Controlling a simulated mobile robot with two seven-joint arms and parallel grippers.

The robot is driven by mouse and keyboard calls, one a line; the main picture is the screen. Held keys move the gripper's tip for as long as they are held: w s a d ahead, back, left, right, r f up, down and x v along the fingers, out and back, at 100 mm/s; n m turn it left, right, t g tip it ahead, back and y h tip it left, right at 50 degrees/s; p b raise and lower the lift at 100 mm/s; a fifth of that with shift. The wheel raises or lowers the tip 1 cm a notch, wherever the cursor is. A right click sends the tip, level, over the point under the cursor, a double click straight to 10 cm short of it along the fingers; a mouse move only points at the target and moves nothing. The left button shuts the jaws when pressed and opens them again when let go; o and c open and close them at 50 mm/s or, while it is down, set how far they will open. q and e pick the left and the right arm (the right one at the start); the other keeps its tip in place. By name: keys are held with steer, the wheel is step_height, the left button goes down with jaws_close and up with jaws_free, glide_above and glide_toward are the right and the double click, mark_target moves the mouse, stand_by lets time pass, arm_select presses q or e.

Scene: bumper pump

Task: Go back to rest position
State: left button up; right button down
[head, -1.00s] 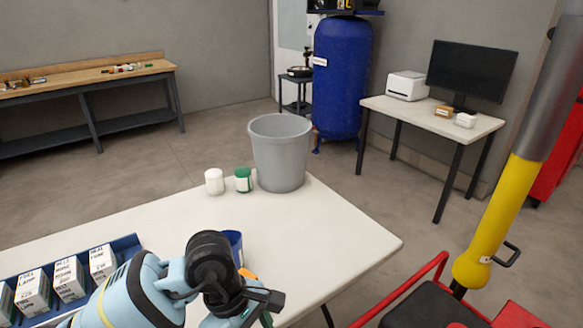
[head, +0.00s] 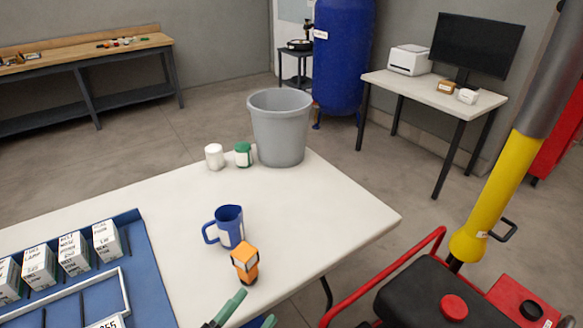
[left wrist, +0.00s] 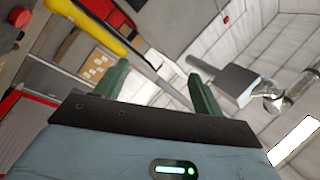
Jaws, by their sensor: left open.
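My left gripper (head: 250,308) shows at the bottom edge of the head view, with only its green fingertips in frame. In the left wrist view the same gripper (left wrist: 160,88) has its two green fingers wide apart with nothing between them. It is near the front edge of the white table (head: 310,215), apart from the blue mug (head: 230,228) and the orange-and-black object (head: 245,263) standing there. My right gripper is in neither view.
A blue tray (head: 150,270) with several white labelled boxes lies at the left. A grey bin (head: 280,130), a white jar (head: 214,157) and a green-and-white jar (head: 243,155) stand at the table's far end. A yellow post (head: 490,205) and red-framed equipment (head: 420,300) are at the right.

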arm_select(q)
steer(key=s+a+f+n+g+y, duration=0.4)
steer(key=s+f+n, duration=0.4)
steer(key=f, duration=0.3)
steer(key=s+a+f+n+g+y, duration=0.4)
steer(key=s+a+f+n, duration=0.4)
steer(key=s+f, duration=0.2)
steer(key=shift+a+f+y, duration=0.4)
steer(key=shift+f+y, duration=0.35)
steer(key=shift+y, duration=0.15)
